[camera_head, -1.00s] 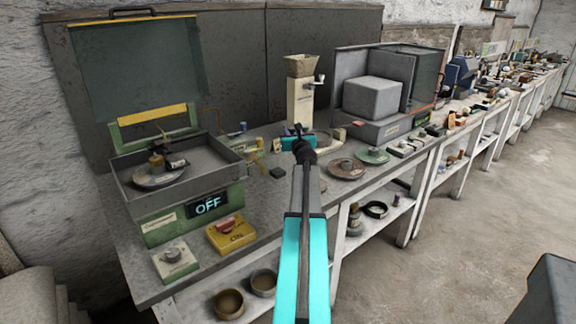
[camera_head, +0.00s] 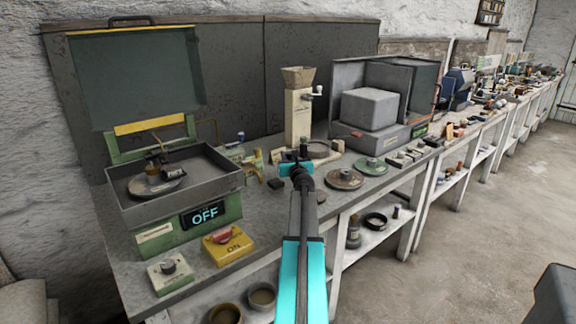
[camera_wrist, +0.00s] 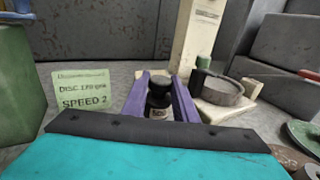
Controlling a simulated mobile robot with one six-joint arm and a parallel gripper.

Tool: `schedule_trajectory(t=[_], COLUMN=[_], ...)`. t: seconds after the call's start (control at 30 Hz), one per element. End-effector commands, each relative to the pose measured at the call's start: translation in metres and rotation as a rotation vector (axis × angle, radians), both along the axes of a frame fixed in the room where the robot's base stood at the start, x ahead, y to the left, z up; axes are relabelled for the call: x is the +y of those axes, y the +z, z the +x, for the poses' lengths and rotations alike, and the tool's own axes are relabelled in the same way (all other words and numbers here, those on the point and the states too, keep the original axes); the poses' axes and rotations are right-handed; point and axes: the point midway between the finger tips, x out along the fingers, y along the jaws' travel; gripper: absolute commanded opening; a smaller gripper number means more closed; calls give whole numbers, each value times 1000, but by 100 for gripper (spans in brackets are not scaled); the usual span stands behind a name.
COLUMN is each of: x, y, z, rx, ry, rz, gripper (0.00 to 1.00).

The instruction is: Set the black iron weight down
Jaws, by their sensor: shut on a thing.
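The black iron weight (camera_wrist: 159,92) is a small dark knobbed cylinder with a pale mark low on its front. In the wrist view it stands upright between the two purple fingers of my gripper (camera_wrist: 161,82), which is shut on it. I cannot tell whether the weight touches the bench.
A white-bodied grinder (camera_head: 298,112) and a shallow round dish on a pale base (camera_wrist: 219,91) stand just beyond. Flat discs (camera_head: 345,179) lie to the right. The green machine (camera_head: 188,222) reads OFF.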

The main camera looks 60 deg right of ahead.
Motion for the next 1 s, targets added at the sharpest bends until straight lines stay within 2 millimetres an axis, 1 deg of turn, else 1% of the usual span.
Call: schedule_trajectory(t=[0.33,0.7,1.0], x=[0,1,1], y=[-34,-35,-42], z=[1,1,2], rx=[-1,-1,-1], ry=[1,2,2], rz=[1,-1,-1], gripper=[0,0,0])
